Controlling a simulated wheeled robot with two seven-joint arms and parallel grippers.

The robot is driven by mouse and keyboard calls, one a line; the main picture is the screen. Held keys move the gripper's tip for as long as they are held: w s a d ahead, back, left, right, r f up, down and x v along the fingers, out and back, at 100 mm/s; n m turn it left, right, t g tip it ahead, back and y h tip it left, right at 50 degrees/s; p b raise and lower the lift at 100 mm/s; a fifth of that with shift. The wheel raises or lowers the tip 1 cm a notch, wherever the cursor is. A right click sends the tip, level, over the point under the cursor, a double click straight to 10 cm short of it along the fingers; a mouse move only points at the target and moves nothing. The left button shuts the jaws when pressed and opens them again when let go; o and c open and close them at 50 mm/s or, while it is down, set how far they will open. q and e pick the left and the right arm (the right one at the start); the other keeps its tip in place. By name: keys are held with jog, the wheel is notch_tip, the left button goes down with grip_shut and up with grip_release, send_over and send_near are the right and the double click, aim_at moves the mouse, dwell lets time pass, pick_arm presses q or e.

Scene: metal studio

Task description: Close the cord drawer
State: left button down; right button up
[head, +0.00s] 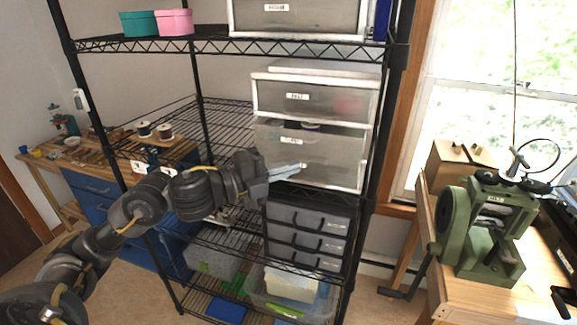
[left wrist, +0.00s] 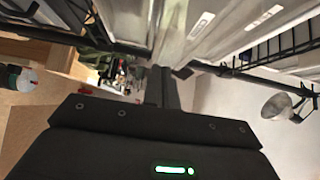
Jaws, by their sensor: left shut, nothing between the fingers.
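A translucent drawer unit with a white frame stands on the middle shelf of a black wire rack. Its lower drawer (head: 335,160) has a small white label I cannot read for certain. This drawer appears pulled out a little, with some dark contents showing at its top edge. The upper drawer (head: 340,104) looks shut. My left gripper (head: 288,171) is shut and empty, at the lower left of the lower drawer's front. I cannot tell whether it touches. The shut fingers (left wrist: 161,88) also show in the left wrist view, below the pale drawer fronts (left wrist: 205,30). My right gripper is out of view.
Grey drawers (head: 308,217) stand beneath on a lower shelf. A black rack post (head: 383,120) rises at the unit's right. Teal (head: 139,23) and pink (head: 174,21) boxes sit on the top shelf. A green machine (head: 485,225) stands on the right bench. The shelf left of the unit is mostly clear.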

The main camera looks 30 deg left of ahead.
aim_at(299, 152)
pick_arm(q)
jog(key=shift+w+a, duration=0.15)
jog(key=shift+w, duration=0.45)
jog(key=w, duration=0.4)
jog(key=shift+w+a+b, duration=0.2)
jog(key=shift+a+b, duration=0.1)
jog(key=shift+a, duration=0.05)
jog(key=shift+w+a, duration=0.15)
jog(key=shift+w, duration=0.05)
jog(key=shift+s+r, duration=0.1)
jog(key=shift+r, duration=0.05)
